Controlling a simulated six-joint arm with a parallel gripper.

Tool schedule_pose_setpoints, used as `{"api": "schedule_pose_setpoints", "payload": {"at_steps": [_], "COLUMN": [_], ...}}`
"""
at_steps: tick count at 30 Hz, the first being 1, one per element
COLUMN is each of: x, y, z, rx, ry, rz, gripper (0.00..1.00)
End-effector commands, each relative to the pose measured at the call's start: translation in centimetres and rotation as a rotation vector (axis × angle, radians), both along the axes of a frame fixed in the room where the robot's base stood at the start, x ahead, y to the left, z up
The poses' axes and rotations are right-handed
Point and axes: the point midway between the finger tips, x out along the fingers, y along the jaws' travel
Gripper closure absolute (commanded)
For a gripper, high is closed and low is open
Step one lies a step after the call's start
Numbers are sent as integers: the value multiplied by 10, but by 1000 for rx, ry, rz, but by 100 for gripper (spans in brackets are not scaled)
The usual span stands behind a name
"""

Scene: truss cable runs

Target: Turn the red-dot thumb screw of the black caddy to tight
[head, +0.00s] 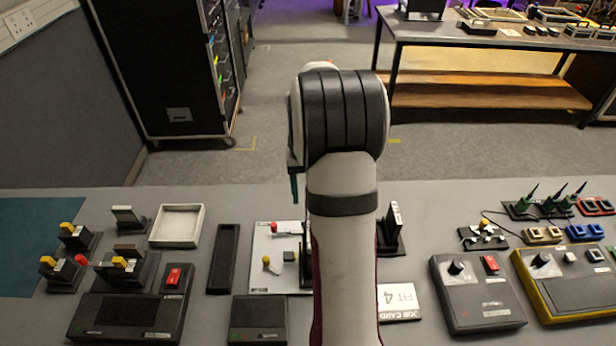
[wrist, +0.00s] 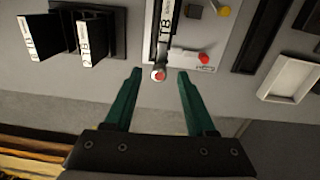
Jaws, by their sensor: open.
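The red-dot thumb screw (wrist: 158,75) shows in the wrist view as a small pale round knob with a red centre. It is at the near end of a narrow dark piece with a white "TB" label (wrist: 165,22), which seems to be part of the black caddy. My gripper (wrist: 160,72) is open, with one green finger on each side of the screw and a gap on both sides. Whether the fingertips are level with the screw in depth I cannot tell. In the head view my arm hides the screw and most of the caddy; one green finger shows.
A pale panel (wrist: 205,40) with a red knob (wrist: 204,58) and a yellow knob (wrist: 223,10) lies beside the screw. A black rack with upright labelled cards (wrist: 112,45) stands on the other side. A white tray (head: 177,227) and a long dark tray (head: 223,260) are farther left.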

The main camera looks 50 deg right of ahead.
Motion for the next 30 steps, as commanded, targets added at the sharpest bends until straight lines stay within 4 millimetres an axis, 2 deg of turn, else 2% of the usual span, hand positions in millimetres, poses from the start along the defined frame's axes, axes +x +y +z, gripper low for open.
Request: {"api": "schedule_pose_setpoints", "payload": {"at_steps": [2, 9, 15, 20, 30], "x": [1, 2, 2, 2, 2], "y": [0, 1, 2, 2, 2], "z": [16, 94, 138, 149, 149], "rx": [-3, -5, -3, -2, -1], "ry": [-4, -5, -2, -1, -1], "rz": [0, 0, 1, 1, 1], "gripper": [44, 44, 44, 44, 44]}}
